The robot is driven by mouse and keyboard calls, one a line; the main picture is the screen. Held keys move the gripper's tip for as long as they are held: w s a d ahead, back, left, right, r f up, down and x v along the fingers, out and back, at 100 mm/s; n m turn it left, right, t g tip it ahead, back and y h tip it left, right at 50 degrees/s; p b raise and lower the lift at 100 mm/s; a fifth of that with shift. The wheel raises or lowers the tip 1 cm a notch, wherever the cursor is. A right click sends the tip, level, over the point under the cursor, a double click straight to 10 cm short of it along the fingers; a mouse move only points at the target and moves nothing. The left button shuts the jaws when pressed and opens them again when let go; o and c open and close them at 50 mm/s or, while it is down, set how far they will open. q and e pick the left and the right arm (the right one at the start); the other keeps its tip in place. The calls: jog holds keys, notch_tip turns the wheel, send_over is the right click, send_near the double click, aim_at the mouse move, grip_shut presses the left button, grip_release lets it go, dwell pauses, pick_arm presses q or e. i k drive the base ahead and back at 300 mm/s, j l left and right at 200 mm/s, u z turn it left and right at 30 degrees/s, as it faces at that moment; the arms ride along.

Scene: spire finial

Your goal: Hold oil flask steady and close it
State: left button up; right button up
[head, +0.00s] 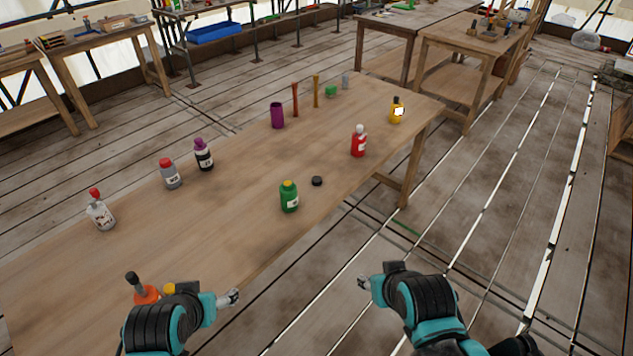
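A green bottle (289,198) with a yellow top and a white label stands upright near the table's front edge. A loose black cap (317,181) lies on the table just to its right. These may be the oil flask and its cap, but the labels are too small to read. My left gripper (232,298) is low at the table's front edge, left of and nearer than the green bottle, touching nothing that I can see. My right gripper (363,283) is in front of the table over the floor, apart from everything. Both fingertips are too small to judge.
On the wooden table (235,225) stand a red bottle (358,143), a yellow bottle (396,112), a purple-capped bottle (203,156), a grey bottle (171,175), a white bottle (101,213) and a purple cup (277,116). An orange-based item (146,295) is near my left arm.

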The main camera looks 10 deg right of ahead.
aim_at(287, 190)
jog(key=i+l+u, duration=0.15)
jog(key=i+l, duration=0.15)
jog(key=i+l+u, duration=0.15)
jog(key=i+l, duration=0.15)
jog(key=i+l+u, duration=0.15)
jog(key=i+l, duration=0.15)
jog(key=i+l+u, duration=0.2)
jog(key=l, duration=0.3)
jog(key=i+l+u, duration=0.15)
jog(key=l, duration=0.3)
jog(key=i, duration=0.1)
